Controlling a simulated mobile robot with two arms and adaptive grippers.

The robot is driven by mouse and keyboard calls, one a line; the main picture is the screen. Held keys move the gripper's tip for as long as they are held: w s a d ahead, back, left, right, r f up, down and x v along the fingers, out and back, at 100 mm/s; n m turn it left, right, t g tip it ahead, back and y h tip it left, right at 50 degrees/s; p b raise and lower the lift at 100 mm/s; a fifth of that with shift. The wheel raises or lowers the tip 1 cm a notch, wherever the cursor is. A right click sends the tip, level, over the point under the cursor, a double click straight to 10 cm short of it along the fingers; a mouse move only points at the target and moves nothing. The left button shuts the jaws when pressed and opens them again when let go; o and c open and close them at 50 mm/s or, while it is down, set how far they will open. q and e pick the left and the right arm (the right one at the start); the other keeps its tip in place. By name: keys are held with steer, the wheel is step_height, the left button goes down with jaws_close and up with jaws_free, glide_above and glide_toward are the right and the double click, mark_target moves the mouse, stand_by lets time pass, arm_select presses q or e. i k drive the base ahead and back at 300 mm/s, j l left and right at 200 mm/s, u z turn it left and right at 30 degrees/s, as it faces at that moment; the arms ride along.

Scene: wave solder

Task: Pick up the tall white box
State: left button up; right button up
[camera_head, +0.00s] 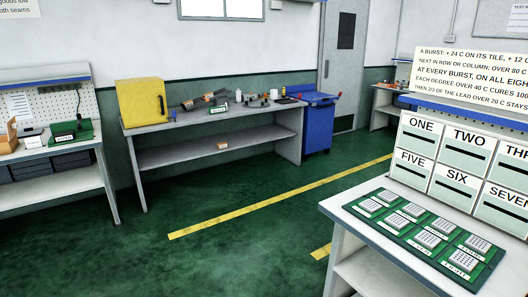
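I cannot make out a single tall white box in the head view. Several white panels with dark slots and number words stand at the right, among them ONE (421,138), TWO (466,148), FIVE (410,170) and SIX (455,186). They stand behind a green board (409,240) with labelled grey tiles, on a white-topped bench (352,222). Neither of my grippers is in view.
A grey bench (140,129) at the back carries a yellow cabinet (141,102) and small tools. A blue bin (318,122) stands beside it. Another workbench (60,187) is at the left. The green floor (240,260) between has yellow lines and is clear.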

mark_target(274, 92)
steer(key=i+u, duration=0.3)
steer(key=i, duration=4.55)
steer(key=i+z, duration=0.2)
steer(key=i, duration=0.3)
steer(key=i+j+z, duration=0.2)
steer(key=i, duration=0.25)
steer(key=i+j+z, duration=0.2)
steer(key=i, duration=0.3)
steer(key=u, duration=0.4)
steer(key=i+l+u, duration=0.1)
steer(key=l+u, duration=0.5)
steer(key=u, duration=0.2)
steer(key=l+u, duration=0.6)
steer(key=u, duration=0.2)
